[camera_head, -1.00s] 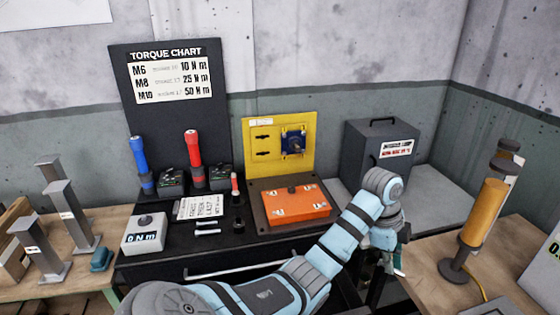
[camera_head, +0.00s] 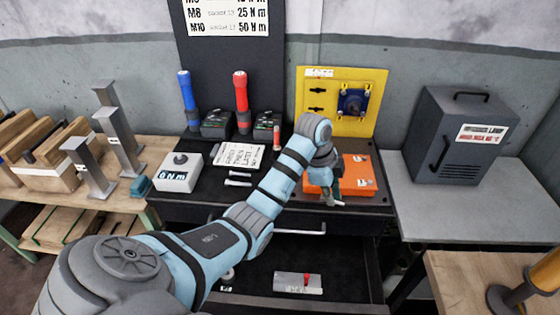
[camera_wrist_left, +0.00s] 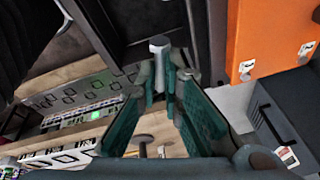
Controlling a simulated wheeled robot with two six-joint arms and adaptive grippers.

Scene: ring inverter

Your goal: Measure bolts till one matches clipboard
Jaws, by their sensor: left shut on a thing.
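My left gripper (camera_head: 330,192) is in front of the orange box in the head view, near the front edge of the black bench. In the left wrist view its teal fingers (camera_wrist_left: 168,85) are shut on a silver bolt (camera_wrist_left: 158,45), whose round head stands out past the fingertips. Two more silver bolts (camera_head: 238,178) lie on the bench, below a white printed card (camera_head: 238,156); I cannot tell whether this card is the clipboard. A grey meter (camera_head: 178,176) with an N m display stands at the left of the bench. My right gripper is out of view.
The orange box (camera_head: 358,178) stands before a yellow panel (camera_head: 320,90). Red (camera_head: 240,92) and blue (camera_head: 186,92) handled tools stand behind. A grey cabinet (camera_head: 455,135) stands at right. A grey plate with a red part (camera_head: 298,283) lies in the dark space below the bench top.

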